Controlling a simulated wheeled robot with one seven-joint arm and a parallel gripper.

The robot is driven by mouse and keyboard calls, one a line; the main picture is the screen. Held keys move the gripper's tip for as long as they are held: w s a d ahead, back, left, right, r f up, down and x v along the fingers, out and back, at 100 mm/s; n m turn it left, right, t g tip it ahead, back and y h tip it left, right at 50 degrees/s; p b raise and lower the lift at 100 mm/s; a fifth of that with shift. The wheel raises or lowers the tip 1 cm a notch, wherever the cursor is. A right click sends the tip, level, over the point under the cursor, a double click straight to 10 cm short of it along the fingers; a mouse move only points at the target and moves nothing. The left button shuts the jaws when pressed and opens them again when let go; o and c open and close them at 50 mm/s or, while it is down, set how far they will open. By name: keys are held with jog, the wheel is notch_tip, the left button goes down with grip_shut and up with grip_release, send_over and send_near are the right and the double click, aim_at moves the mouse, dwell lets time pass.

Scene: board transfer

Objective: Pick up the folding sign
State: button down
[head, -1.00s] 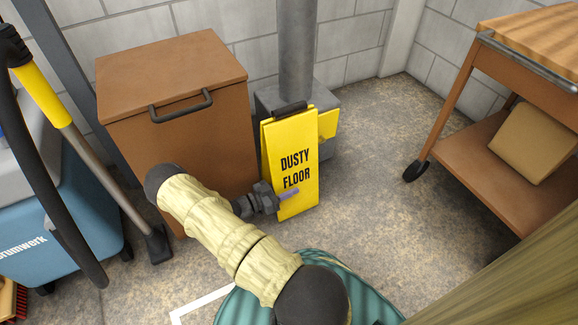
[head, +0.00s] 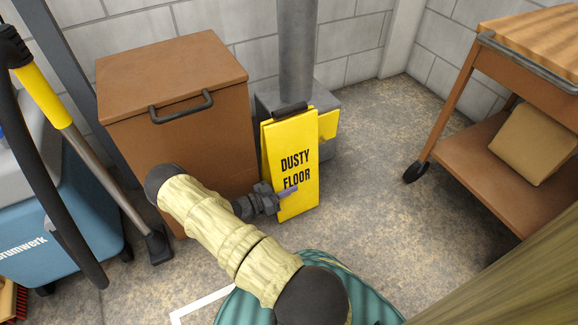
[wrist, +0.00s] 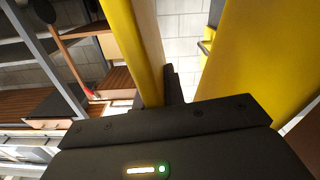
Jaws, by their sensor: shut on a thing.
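The folding sign (head: 293,165) is yellow with black "DUSTY FLOOR" lettering and a dark handle on top. It stands on the floor in the head view, right of the brown box and in front of a grey post base. My gripper (head: 286,193) is at its lower left part, shut on it. In the wrist view, a yellow panel of the sign (wrist: 245,60) fills the right side, and a yellow edge (wrist: 138,50) rises left of centre. The fingertips are mostly hidden in both views.
A brown box (head: 180,130) with a black handle stands left of the sign. A grey post (head: 296,45) rises behind it. A wooden cart (head: 480,165) is at right, a blue vacuum (head: 60,215) at left. Speckled floor (head: 385,205) is clear between sign and cart.

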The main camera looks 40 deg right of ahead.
aim_at(289, 183)
jog(key=shift+r, duration=0.1)
jog(key=shift+r+p, duration=0.8)
jog(key=shift+p, duration=0.05)
jog(key=r+p, duration=0.2)
jog(key=shift+s+a+r+p, duration=0.1)
jog(key=shift+s+r+p, duration=0.1)
jog(key=shift+s+p, duration=0.2)
jog(key=s+a+p, duration=0.4)
jog(key=s+p, duration=0.4)
jog(key=s, duration=0.8)
jog(key=shift+s+f, duration=0.3)
jog(key=shift+s, duration=0.1)
